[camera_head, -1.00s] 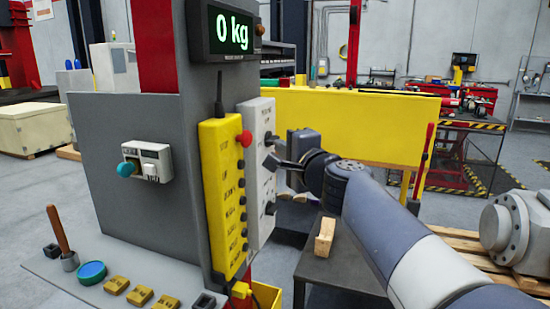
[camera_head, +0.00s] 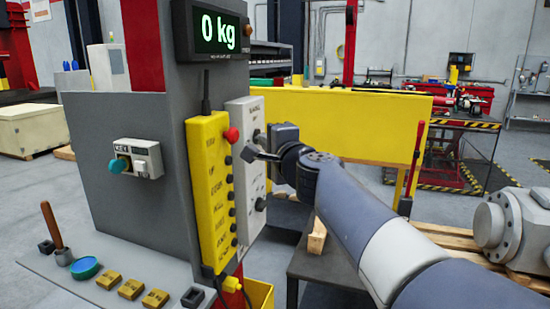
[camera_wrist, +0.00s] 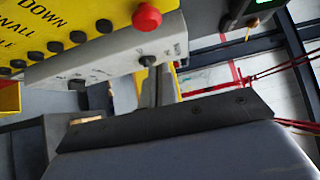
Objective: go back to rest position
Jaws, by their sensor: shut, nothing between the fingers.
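My gripper (camera_head: 249,154) is shut and empty. In the head view it is in front of the grey switch panel (camera_head: 245,190), at the height of its upper knobs. I cannot tell whether it touches the panel. In the wrist view, my narrow shut fingers (camera_wrist: 151,88) point up towards the panel (camera_wrist: 105,55) and one of its black knobs. The yellow button box (camera_head: 211,185) with a red button (camera_head: 232,135) is just left of the panel. Its red button also shows at the top of the wrist view (camera_wrist: 146,17).
A grey column with a display (camera_head: 217,32) reading 0 kg carries the boxes. A dark table (camera_head: 335,265) with a wooden block (camera_head: 317,237) stands below my arm. A yellow barrier (camera_head: 350,125) stands behind. A grey flanged valve body (camera_head: 510,225) is at the right.

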